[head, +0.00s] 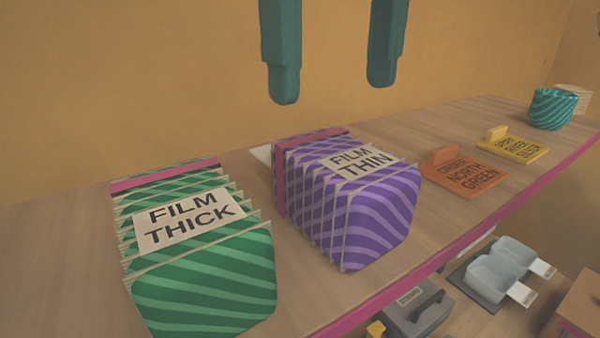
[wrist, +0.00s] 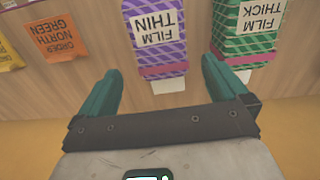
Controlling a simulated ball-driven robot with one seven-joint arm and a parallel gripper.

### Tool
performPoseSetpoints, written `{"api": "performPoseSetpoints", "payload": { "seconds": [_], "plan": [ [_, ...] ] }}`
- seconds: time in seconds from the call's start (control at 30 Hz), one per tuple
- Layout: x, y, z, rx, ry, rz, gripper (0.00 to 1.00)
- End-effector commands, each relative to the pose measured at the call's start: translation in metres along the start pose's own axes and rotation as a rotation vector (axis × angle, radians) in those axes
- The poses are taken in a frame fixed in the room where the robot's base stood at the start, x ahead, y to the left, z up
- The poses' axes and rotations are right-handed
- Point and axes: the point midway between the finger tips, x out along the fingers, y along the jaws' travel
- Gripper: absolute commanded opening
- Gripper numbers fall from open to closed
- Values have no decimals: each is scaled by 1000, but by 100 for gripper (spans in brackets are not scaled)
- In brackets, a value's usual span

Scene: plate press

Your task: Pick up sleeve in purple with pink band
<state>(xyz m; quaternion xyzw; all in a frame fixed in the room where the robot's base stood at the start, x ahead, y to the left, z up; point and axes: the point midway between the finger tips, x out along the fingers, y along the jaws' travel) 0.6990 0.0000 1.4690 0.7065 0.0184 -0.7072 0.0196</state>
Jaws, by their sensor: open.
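The purple sleeve (head: 380,222) with lighter wavy stripes and a pink band (head: 281,178) stands on the wooden shelf, labelled "FILM THIN". It also shows in the wrist view (wrist: 172,53), with its pink band (wrist: 163,71) at the end nearest my gripper. My gripper (head: 333,92) is open and empty, its two teal fingers above and behind the sleeve in the head view. In the wrist view my gripper (wrist: 160,75) has its fingers pointing toward the sleeve, one to each side of the banded end. I see no contact.
A green sleeve (head: 205,285), labelled "FILM THICK", stands close on the left, also with a pink band. An orange sign (head: 465,180), a yellow sign (head: 512,149) and a teal striped bowl (head: 552,110) lie to the right. Grey trays (head: 497,268) sit below the shelf's pink edge (head: 440,257).

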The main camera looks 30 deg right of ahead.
Motion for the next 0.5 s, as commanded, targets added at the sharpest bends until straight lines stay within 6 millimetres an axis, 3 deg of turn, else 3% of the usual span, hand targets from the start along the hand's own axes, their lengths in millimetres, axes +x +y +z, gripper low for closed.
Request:
{"api": "performPoseSetpoints", "payload": {
  "seconds": [0.23, 0.5],
  "plan": [
    [37, 0, 0, -2, -3, -1, 100],
    [55, 0, 1, -1, -1, -1, 100]
  ]
}}
